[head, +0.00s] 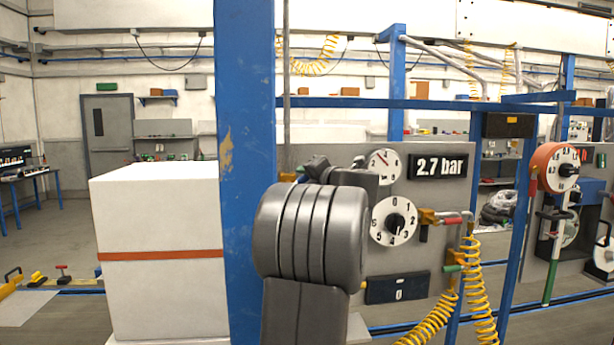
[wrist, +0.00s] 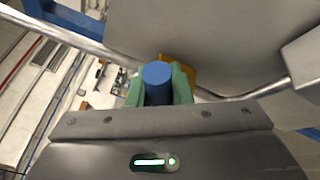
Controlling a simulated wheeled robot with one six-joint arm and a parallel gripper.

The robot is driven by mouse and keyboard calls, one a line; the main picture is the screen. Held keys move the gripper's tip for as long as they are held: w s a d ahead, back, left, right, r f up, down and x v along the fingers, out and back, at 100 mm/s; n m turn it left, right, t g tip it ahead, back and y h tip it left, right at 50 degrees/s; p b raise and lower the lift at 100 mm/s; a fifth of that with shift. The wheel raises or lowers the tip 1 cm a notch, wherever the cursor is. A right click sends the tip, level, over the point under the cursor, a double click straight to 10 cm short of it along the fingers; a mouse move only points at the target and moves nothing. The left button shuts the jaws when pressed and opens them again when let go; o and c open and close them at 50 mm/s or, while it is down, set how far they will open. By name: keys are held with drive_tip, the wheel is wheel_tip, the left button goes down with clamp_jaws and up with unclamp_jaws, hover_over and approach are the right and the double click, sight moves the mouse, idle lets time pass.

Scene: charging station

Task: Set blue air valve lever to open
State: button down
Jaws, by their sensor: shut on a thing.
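The blue lever (wrist: 157,76) shows in the wrist view as a round blue end. It stands between the two green fingers of my gripper (wrist: 160,88), which are closed on it from both sides. A yellow-orange valve part (wrist: 180,62) shows just behind the lever, in line with a grey metal pipe (wrist: 75,33). In the head view my arm covers the gripper and the lever. I cannot tell from these views which way the lever is set.
A grey panel (head: 455,200) stands behind my arm with a numbered dial (head: 394,221), a small gauge (head: 384,166) and a "2.7 bar" display (head: 438,167). A blue post (head: 245,150) stands close on the left. Yellow coiled hoses (head: 481,300) hang at the right. A white box (head: 160,210) stands left.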

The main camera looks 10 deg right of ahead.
drive_tip(key=c, duration=1.3)
unclamp_jaws()
drive_tip(key=b+v, duration=0.3)
drive_tip(key=v, duration=1)
drive_tip(key=shift+s+d, duration=0.15)
drive_tip(key=shift+s, duration=0.2)
